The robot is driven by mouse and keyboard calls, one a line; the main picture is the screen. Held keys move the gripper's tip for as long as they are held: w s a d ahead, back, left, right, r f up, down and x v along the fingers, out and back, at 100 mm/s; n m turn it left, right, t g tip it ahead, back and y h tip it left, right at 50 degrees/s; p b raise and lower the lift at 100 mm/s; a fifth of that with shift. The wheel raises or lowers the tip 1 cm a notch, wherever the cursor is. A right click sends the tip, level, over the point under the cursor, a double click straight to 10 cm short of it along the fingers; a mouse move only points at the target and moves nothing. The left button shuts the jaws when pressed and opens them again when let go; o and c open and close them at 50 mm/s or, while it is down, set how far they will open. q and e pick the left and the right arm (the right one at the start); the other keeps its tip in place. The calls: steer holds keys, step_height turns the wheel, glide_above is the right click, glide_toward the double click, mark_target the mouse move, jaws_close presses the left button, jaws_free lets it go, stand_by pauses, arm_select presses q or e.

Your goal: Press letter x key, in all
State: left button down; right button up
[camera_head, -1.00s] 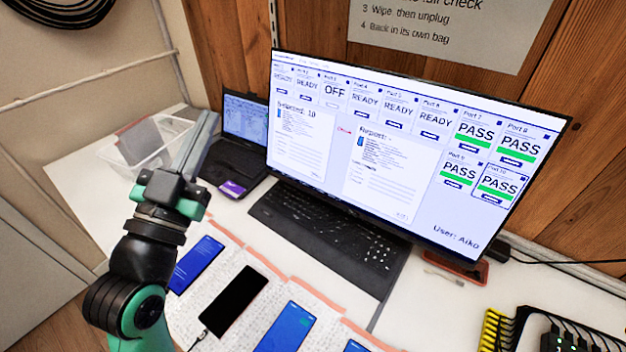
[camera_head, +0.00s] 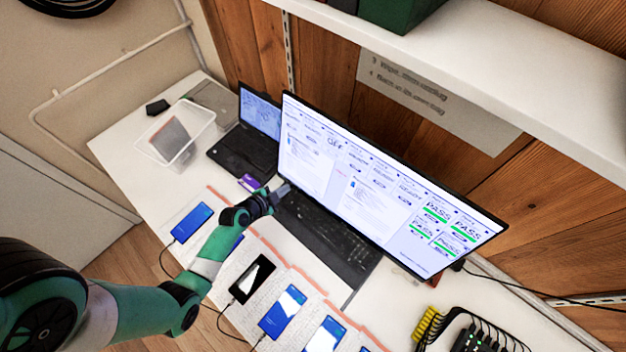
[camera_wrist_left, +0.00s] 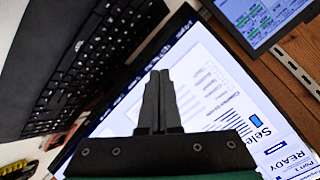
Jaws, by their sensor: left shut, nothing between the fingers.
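The black keyboard (camera_head: 340,243) lies in front of the large monitor (camera_head: 375,190). My left gripper (camera_head: 283,189) is at the keyboard's left end, close to the monitor's lower left corner; I cannot tell whether it touches anything. In the left wrist view my gripper's two fingers (camera_wrist_left: 160,76) are together and empty, in front of the monitor screen (camera_wrist_left: 205,85). The keyboard (camera_wrist_left: 85,65) shows there at the upper left, apart from the fingertips in the picture. Single letters are too small to read, so I cannot pick out the x key. My right gripper is not in view.
A black hub with cables (camera_head: 470,340) is at the right. A white shelf (camera_head: 440,60) hangs above.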

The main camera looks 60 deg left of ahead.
mark_target(292, 203)
arm_select(q)
steer(key=shift+s+d+f, duration=0.3)
steer(key=shift+s+f, duration=0.05)
steer(key=shift+f, duration=0.05)
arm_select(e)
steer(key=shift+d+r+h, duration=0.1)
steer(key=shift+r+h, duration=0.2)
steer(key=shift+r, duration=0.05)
arm_select(q)
steer(key=shift+f, duration=0.1)
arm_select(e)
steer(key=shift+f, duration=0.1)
arm_select(q)
steer(key=f+b, duration=0.5)
steer(key=w+f+b, duration=0.1)
steer(key=f+b, duration=0.1)
steer(key=f, duration=0.1)
steer(key=shift+a+b, duration=0.1)
steer(key=shift+b, duration=0.2)
steer(key=shift+f+b, duration=0.25)
steer(key=shift+b, duration=0.1)
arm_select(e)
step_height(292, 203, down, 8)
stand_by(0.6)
arm_select(q)
steer(key=shift+f+b, duration=0.45)
steer(key=shift+b, duration=0.1)
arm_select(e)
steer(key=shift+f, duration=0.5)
